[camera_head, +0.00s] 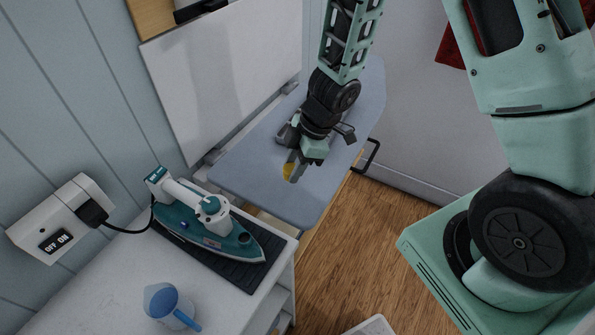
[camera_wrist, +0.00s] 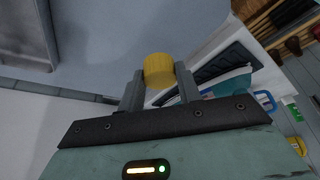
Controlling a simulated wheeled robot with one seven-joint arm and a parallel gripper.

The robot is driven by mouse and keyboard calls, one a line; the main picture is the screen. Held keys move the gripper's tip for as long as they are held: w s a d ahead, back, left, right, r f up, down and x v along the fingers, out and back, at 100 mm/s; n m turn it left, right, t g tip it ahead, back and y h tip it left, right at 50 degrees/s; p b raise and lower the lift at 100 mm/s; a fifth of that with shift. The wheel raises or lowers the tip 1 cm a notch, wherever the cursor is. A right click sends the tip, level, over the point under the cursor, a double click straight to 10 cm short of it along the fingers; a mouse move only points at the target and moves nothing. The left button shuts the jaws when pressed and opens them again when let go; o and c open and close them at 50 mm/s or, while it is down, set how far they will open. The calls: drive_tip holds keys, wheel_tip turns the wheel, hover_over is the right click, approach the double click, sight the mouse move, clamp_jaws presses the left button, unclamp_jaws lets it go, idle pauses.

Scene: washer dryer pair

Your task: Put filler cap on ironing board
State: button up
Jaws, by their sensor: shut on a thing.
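A yellow filler cap (camera_wrist: 158,69) sits between the two fingers of my gripper (camera_wrist: 160,90) in the wrist view. The ironing board (camera_head: 265,185) has a pale blue-grey cover and is folded down from the wall. My gripper and the cap are over the board in the head view. I cannot tell the exact height of the cap above it. My arm hides part of the board's middle.
A teal and white iron (camera_head: 212,222) lies on a dark mat (camera_head: 180,243) on the white cabinet (camera_head: 110,265) at the left. A blue-tinted jug (camera_head: 170,307) stands in front. A wall switch (camera_head: 62,220) feeds the cord. Wooden floor (camera_head: 350,235) is clear right of the board.

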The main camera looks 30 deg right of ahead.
sight(294, 190)
drive_tip(key=shift+f+b, duration=1.2)
drive_tip(key=shift+f, duration=1.6)
drive_tip(key=shift+f, duration=0.15)
drive_tip(key=o, duration=1.1)
